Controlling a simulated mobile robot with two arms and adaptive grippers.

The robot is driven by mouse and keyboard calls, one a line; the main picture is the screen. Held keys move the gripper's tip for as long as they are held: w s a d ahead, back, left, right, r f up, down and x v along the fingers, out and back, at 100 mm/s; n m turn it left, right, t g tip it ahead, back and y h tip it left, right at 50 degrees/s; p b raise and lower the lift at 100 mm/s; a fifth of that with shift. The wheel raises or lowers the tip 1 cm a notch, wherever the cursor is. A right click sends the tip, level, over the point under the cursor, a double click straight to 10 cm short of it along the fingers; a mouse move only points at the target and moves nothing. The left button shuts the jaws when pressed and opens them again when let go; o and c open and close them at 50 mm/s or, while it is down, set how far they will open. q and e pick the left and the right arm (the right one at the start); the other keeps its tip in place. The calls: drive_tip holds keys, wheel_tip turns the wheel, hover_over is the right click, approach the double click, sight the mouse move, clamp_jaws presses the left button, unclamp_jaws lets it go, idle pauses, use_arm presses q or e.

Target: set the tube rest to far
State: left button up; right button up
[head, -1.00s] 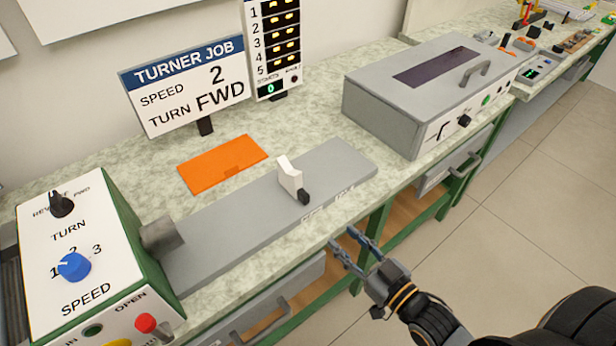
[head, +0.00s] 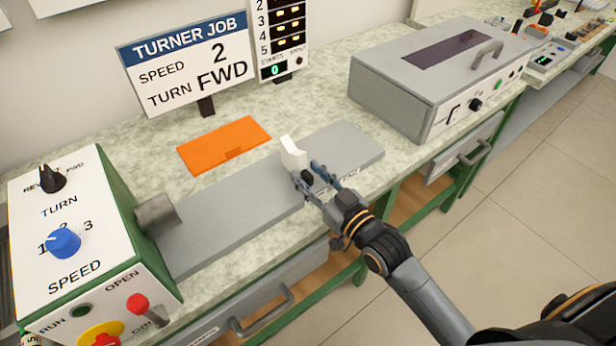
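The tube rest (head: 292,152) is a white upright block on the grey bed (head: 235,205) of the turner, with a small black knob (head: 307,177) at its front foot. It stands a little right of the middle of the bed. Lettering on the bed's front edge is partly hidden by my gripper. My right gripper (head: 312,172) is at the tube rest, its two fingers apart on either side of the black knob. I cannot tell whether they touch it. My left gripper is not in view.
The turner's control box (head: 75,245) with knobs and buttons stands at the left. An orange mat (head: 224,143) lies behind the bed. A sign (head: 188,65) stands at the back. A grey lidded box (head: 430,80) stands to the right on the bench.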

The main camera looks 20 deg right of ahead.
drive_tip(key=shift+w+a, duration=0.15)
drive_tip(key=shift+w, duration=0.2)
clamp_jaws()
